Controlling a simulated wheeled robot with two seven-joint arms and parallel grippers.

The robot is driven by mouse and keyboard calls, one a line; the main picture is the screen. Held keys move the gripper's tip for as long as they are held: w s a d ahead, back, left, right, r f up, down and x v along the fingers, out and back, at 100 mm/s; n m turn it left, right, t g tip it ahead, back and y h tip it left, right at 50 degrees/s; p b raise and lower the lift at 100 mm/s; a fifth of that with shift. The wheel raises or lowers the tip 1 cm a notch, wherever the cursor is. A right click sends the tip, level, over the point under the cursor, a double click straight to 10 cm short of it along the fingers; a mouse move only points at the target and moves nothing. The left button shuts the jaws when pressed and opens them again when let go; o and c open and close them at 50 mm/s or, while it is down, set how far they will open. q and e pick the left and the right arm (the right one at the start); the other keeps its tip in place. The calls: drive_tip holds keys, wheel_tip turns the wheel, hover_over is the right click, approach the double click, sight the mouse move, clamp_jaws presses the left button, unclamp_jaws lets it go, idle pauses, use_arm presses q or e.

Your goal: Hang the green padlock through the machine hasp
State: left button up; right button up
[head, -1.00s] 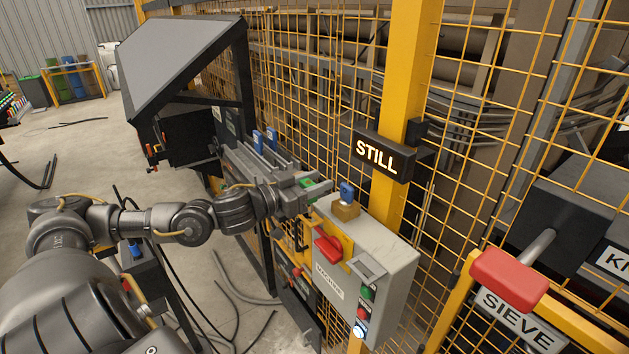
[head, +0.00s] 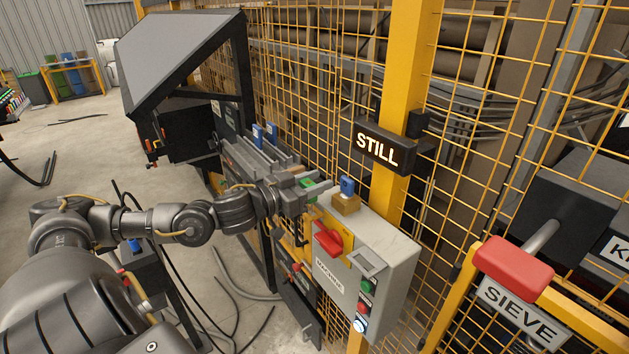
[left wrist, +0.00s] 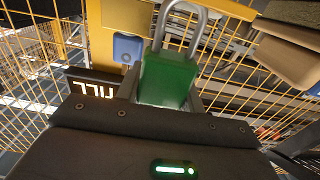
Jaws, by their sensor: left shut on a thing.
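My left gripper (head: 318,188) is shut on the green padlock (left wrist: 166,79), just left of the grey machine box. In the left wrist view the padlock's body sits between the fingers, with its grey shackle pointing away from the gripper. In the head view only a bit of the padlock's green (head: 308,183) shows. The machine box (head: 395,262) carries a red switch handle (head: 328,241) on a yellow plate. I cannot make out the hasp's opening or whether the shackle touches it. My right gripper is not in view.
A lit STILL sign (head: 378,149) hangs on the yellow post. Wire mesh fencing stands behind. A red SIEVE handle (head: 513,268) is at right.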

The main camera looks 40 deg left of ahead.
sight(315, 208)
use_arm(q)
drive_tip(key=shift+f+b, duration=0.85)
drive_tip(key=shift+f, duration=0.75)
drive_tip(key=o, duration=1.1)
drive_tip(key=shift+f, duration=0.1)
drive_tip(key=shift+s+a+f, duration=0.15)
drive_tip(key=shift+s+a, duration=0.05)
drive_tip(key=shift+s, duration=0.3)
drive_tip(key=p+v, duration=0.1)
drive_tip(key=v, duration=0.8)
drive_tip(key=shift+s, duration=0.4)
